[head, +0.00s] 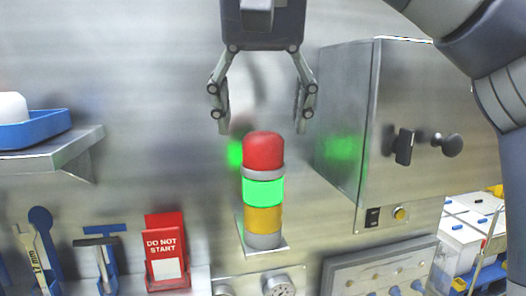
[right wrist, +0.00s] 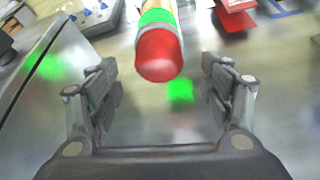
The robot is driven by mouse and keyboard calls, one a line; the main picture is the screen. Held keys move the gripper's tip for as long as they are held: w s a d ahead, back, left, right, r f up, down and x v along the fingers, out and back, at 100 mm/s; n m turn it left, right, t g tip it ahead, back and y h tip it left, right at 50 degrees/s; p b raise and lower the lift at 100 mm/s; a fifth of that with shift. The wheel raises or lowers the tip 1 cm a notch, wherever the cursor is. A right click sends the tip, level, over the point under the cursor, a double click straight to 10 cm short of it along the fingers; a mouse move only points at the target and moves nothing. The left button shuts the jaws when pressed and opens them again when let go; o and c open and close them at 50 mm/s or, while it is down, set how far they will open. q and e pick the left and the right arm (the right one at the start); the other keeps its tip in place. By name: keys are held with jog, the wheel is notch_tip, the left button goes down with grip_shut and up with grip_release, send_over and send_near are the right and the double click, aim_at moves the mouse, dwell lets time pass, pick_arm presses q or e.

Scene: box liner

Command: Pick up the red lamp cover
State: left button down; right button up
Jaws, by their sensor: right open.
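The red lamp cover (head: 264,150) is the top piece of an upright signal lamp stack. Below it are a grey ring, a lit green section (head: 263,192), a yellow section (head: 263,219) and a grey base on a small plate. My right gripper (head: 262,118) is open and empty, pointing down, with its fingertips just above the red cover and spread to either side. In the right wrist view the red cover (right wrist: 159,56) shows beyond and between the open fingers (right wrist: 160,85), not touching them. My left gripper is not in view.
A metal cabinet (head: 345,120) with a dark latch and knob stands close on the right. A shelf with a blue tray (head: 38,130) is at left. A red "DO NOT START" holder (head: 166,248) and hanging tools are lower left. Knobs (head: 278,285) sit below the lamp.

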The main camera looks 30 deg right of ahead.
aim_at(263, 134)
jog(key=x, duration=0.3)
jog(key=shift+f, duration=0.25)
jog(key=shift+w+d+f, duration=0.1)
jog(key=shift+f, duration=0.2)
jog(key=shift+w+d+f, duration=0.1)
jog(key=shift+d+f, duration=0.05)
jog(key=shift+f, duration=0.1)
jog(key=c, duration=0.8)
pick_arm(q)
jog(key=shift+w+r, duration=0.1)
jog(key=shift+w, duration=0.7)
pick_arm(e)
jog(key=c, duration=0.4)
